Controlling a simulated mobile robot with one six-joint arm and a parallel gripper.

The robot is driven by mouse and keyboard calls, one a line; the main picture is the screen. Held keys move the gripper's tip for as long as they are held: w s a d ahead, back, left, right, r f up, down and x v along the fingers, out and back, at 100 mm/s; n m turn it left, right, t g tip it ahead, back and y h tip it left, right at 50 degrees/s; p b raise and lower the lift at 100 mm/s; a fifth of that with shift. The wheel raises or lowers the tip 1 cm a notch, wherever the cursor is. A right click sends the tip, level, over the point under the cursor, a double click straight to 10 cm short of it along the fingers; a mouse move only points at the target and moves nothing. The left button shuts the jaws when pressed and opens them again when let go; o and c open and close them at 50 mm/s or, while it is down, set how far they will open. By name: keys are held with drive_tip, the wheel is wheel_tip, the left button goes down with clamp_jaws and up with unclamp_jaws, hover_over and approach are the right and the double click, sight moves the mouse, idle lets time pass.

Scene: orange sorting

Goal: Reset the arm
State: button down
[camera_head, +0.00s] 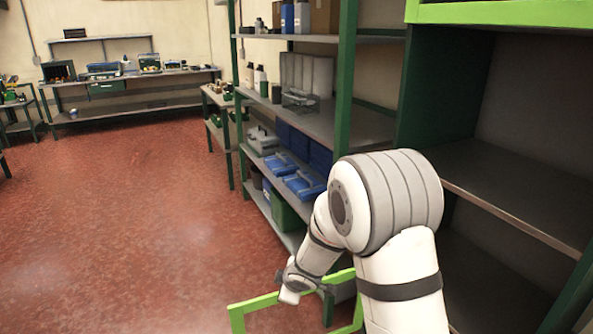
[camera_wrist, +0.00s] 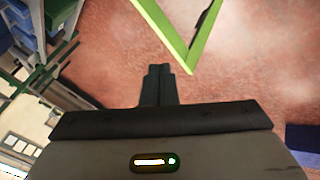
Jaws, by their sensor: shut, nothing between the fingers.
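My gripper (camera_wrist: 159,70) shows in the wrist view with its two dark fingers together and nothing between them. It points over the red floor, just left of the lower corner of a bright green frame (camera_wrist: 203,42). In the head view my white arm is bent and reaches down and away in front of the shelves. Its far end is beside the green frame (camera_head: 262,301); the fingers cannot be made out there.
A green-posted shelf rack (camera_head: 345,75) holds blue bins (camera_head: 303,184), grey cases and bottles. A dark cabinet (camera_head: 500,190) with empty shelves stands close on the right. A workbench (camera_head: 130,80) is at the back. The red floor (camera_head: 120,220) on the left is clear.

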drive_tip(key=s+d+r+m+h+p, duration=0.2)
drive_tip(key=s+d+r+m, duration=0.3)
drive_tip(key=d+r, duration=0.35)
drive_tip(key=s+d+r+m+h+p, duration=0.2)
drive_tip(key=s+d+r+m, duration=0.25)
drive_tip(key=d+r, duration=0.45)
drive_tip(key=s+r+m+g+p, duration=0.1)
drive_tip(key=s+r+m, duration=0.2)
drive_tip(key=s, duration=0.6)
drive_tip(key=s+d+r+m+g+p, duration=0.1)
drive_tip(key=s+r+m+g+p, duration=0.1)
drive_tip(key=s+r, duration=0.3)
drive_tip(key=s+m, duration=0.1)
drive_tip(key=s, duration=0.3)
drive_tip(key=shift+s+r+m+g+y, duration=0.15)
drive_tip(key=shift+s+m+g+y, duration=0.15)
drive_tip(key=shift+m+y, duration=0.1)
